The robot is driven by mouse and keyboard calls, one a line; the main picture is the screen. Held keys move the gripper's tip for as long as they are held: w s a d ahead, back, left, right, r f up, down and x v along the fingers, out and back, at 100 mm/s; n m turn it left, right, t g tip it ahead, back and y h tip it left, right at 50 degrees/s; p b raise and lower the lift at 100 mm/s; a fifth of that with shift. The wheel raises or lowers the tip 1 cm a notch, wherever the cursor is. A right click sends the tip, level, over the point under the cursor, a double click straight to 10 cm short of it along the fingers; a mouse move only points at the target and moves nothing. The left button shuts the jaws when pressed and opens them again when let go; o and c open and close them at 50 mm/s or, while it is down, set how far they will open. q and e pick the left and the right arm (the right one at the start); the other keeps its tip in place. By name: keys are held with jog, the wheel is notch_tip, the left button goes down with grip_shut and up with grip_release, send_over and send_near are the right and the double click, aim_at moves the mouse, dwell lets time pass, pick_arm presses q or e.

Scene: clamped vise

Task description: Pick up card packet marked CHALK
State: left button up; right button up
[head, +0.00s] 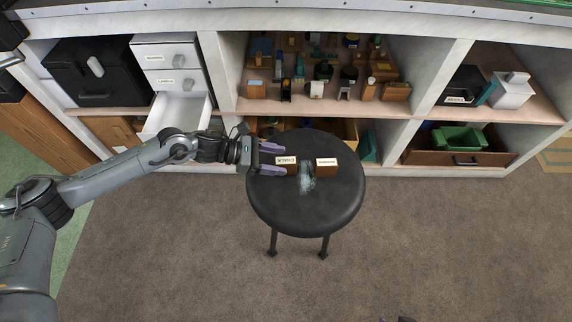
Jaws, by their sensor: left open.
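The card packet marked CHALK (286,167) is a small brown block with a white label, on the round black stool (340,204). My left gripper (276,159) comes in from the left over the stool. Its two purple fingers are open and spread, with their tips at the packet's left end. I cannot tell whether they touch it. Only a small dark piece, perhaps my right gripper (405,319), shows at the bottom edge; its jaws cannot be made out.
A second brown packet (327,170) with a white label lies to the right on the stool. Behind are shelves (230,103) of small items and an open white drawer (183,112). Carpet in front is clear.

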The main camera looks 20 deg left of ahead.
aim_at(285, 160)
pick_arm(q)
jog(key=shift+b+x, duration=0.7)
jog(key=shift+x, duration=1.9)
jog(key=shift+w+a+f, duration=0.1)
jog(key=shift+w+a, duration=0.05)
jog(key=shift+a, duration=0.05)
jog(key=c, duration=1.1)
jog(key=shift+o, duration=0.2)
